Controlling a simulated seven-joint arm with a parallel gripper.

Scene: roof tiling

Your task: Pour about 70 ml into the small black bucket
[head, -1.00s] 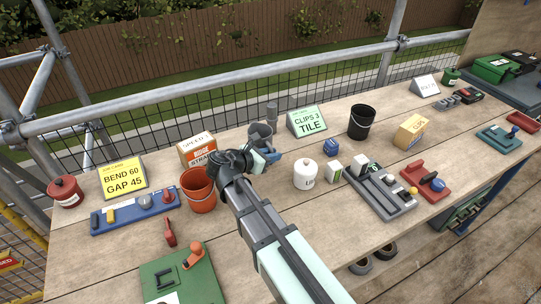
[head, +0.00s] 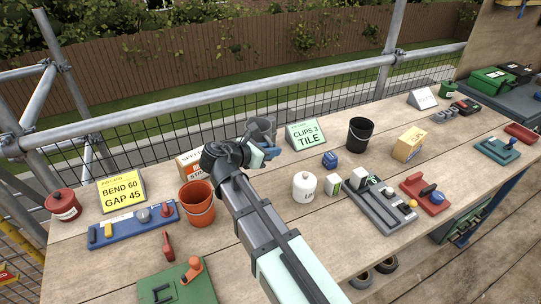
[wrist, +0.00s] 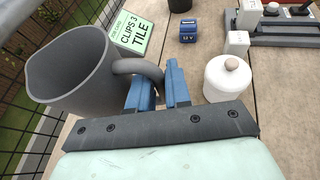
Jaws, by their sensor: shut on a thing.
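My gripper (wrist: 157,90) is shut on the handle of a dark grey jug (wrist: 85,85), which hangs at the left of the fingers in the wrist view. In the head view the jug (head: 262,128) is partly hidden behind my gripper, near the back edge of the bench. It looks roughly upright; its contents cannot be seen. The small black bucket (head: 359,136) stands upright on the bench, to the right of the jug and apart from it, with its wire handle down. Its base shows at the top of the wrist view (wrist: 180,5).
Between jug and bucket are the green "CLIPS 3 TILE" card (head: 305,134) and a blue battery (head: 330,160). A white lidded pot (head: 304,187) stands in front. An orange bucket (head: 197,203) is left of my arm, and a cardboard box (head: 409,145) is right of the black bucket.

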